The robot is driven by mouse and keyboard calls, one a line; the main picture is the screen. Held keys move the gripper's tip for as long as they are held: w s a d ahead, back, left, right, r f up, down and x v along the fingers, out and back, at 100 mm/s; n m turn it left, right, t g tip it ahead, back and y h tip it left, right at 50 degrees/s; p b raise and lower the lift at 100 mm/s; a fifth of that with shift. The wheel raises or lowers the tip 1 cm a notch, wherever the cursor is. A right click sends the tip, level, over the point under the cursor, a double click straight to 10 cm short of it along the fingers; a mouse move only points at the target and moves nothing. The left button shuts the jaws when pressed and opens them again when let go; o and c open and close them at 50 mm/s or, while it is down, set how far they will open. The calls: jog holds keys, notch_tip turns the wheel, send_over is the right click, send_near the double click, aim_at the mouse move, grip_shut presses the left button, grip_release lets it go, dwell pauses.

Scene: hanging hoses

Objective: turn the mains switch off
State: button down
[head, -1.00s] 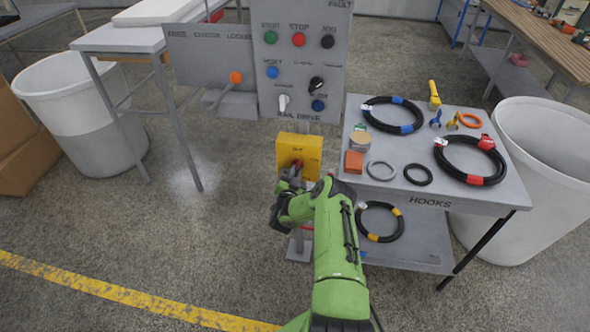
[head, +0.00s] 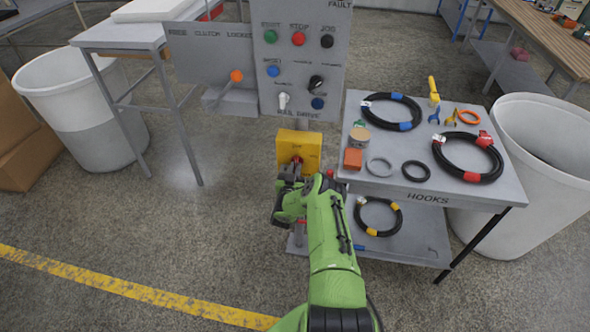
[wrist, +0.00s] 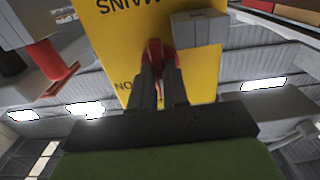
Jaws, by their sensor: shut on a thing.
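The mains switch is a yellow box (head: 299,147) low on the post under the grey control panel. The wrist view shows it close up, with the lettering "MAINS" on its yellow face (wrist: 197,77) upside down. Its red handle (wrist: 154,52) stands between my fingertips. My gripper (head: 296,171) is at the front of the box, and the wrist view shows my gripper (wrist: 160,72) shut on the red handle. The fingers hide part of the handle and some of the lettering near it, so the switch's exact setting is hard to read.
The grey control panel (head: 300,53) with buttons and knobs is above the box. A lever with an orange knob (head: 236,76) is to its left. The hooks table (head: 452,196) with hoses and rings stands close on the right. Floor at the front left is clear.

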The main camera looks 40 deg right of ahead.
jog(key=shift+f, duration=0.1)
jog(key=c, duration=1.1)
grip_release()
jog(key=p+v, duration=0.5)
jog(key=v, duration=1)
jog(key=shift+s+a+p, duration=0.25)
jog(key=shift+a+p, duration=0.05)
